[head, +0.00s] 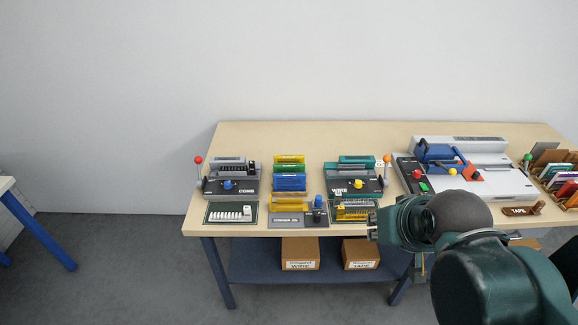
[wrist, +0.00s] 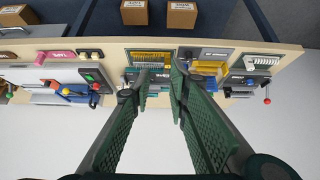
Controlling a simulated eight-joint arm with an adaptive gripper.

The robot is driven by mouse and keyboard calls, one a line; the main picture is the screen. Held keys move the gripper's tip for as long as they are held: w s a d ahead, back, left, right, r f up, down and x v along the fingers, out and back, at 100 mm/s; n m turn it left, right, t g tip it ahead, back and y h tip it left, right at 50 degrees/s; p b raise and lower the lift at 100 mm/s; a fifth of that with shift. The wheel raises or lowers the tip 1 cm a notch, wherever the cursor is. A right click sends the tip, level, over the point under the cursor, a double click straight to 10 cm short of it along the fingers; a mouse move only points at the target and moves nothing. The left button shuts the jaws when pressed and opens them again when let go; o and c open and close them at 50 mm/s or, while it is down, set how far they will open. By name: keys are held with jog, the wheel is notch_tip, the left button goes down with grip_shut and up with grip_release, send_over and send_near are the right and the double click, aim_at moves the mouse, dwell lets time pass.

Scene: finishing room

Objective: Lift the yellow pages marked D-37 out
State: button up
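Several yellow items stand on the bench, and I cannot read a D-37 mark on any. One yellow piece (head: 352,207) lies in a dark tray below the teal WIRE machine; it also shows in the wrist view (wrist: 150,57). Another yellow piece (head: 285,204) sits on a grey device beside a blue part, and shows in the wrist view (wrist: 204,69). A yellow bundle (head: 289,159) lies behind the green and blue ones. My gripper (head: 372,227) is at the bench's front edge, right of the tray. In the wrist view it (wrist: 160,72) is open, with nothing between its fingers.
The grey COMB machine (head: 232,182) stands left, and the teal WIRE machine (head: 354,177) right of centre. A large white machine (head: 470,180) and a book rack (head: 562,185) fill the right. Cardboard boxes (head: 300,254) sit on the lower shelf. The bench's back strip is clear.

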jog(key=w+a+r+m+g+p, duration=0.1)
jog(key=w+r+m, duration=0.15)
jog(key=w, duration=0.45)
jog(key=w+a+r+m+g+p, duration=0.1)
jog(key=w+a+r+m, duration=0.1)
jog(key=w+r, duration=0.35)
jog(key=m+g+h+p, duration=0.4)
jog(key=m+g+p, duration=0.15)
jog(key=m, duration=0.75)
send_over(287, 156)
jog(key=a, duration=0.2)
jog(key=f, duration=2)
jog(key=shift+d+f+p, duration=0.2)
jog(key=shift+f+p, duration=0.1)
jog(key=shift+w+a+f+m+h, duration=0.2)
jog(key=shift+f+m+h, duration=0.1)
jog(key=shift+f, duration=0.1)
jog(key=shift+s, duration=0.1)
